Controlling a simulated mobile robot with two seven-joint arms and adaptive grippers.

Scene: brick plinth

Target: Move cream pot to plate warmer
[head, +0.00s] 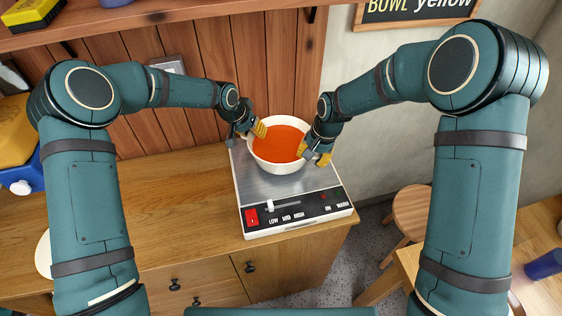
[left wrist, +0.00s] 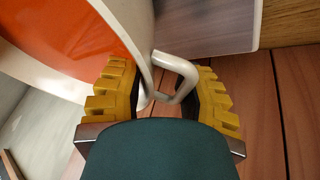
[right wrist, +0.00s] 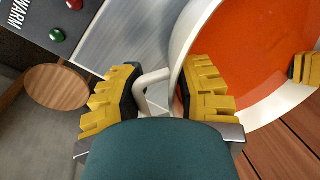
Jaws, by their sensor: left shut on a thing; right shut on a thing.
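The cream pot (head: 273,166) holds orange-red soup and is level, over the far part of the steel plate of the plate warmer (head: 285,186). I cannot tell whether its base touches the plate. My left gripper (head: 256,131) is shut on the pot's left handle (left wrist: 182,72), its yellow fingers on either side of the loop. My right gripper (head: 318,156) is shut on the opposite handle (right wrist: 150,82) in the same way. The warmer's front panel shows a red switch, a slider and LOW, MID and HIGH marks. The pot's underside is hidden.
The warmer stands at the right end of the wooden counter (head: 190,190), which is clear to its left. A plank wall (head: 275,60) is close behind. A round stool (head: 412,208) stands right of the counter. A blue and yellow object (head: 15,145) is at far left.

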